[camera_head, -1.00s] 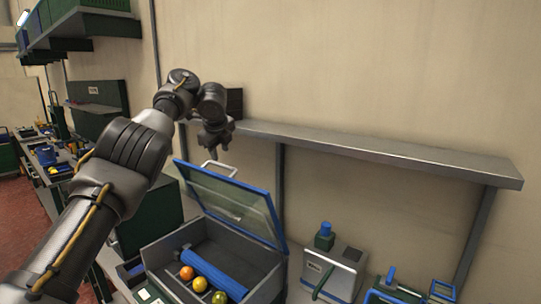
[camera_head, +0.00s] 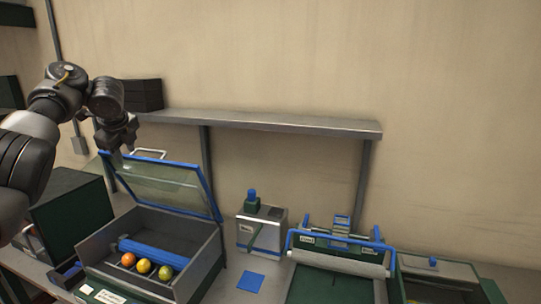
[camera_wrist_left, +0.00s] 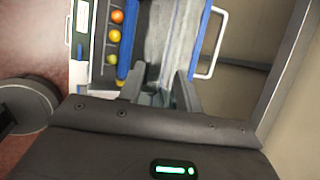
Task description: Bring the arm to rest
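My left arm comes in from the left in the head view. Its gripper (camera_head: 118,143) hangs in the air by the top left corner of the raised lid (camera_head: 165,185) of a grey box (camera_head: 190,252). In the left wrist view the two fingers of this gripper (camera_wrist_left: 160,92) stand apart with nothing between them. An orange fruit (camera_head: 128,260), a yellow one (camera_head: 144,266) and a yellow-green one (camera_head: 166,272) sit in a row in the box, beside a blue bar (camera_head: 153,252). My right gripper is not in view.
A grey wall shelf (camera_head: 260,122) with a dark block (camera_head: 142,95) on it is behind the arm. A dark green cabinet (camera_head: 75,215) stands left of the box.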

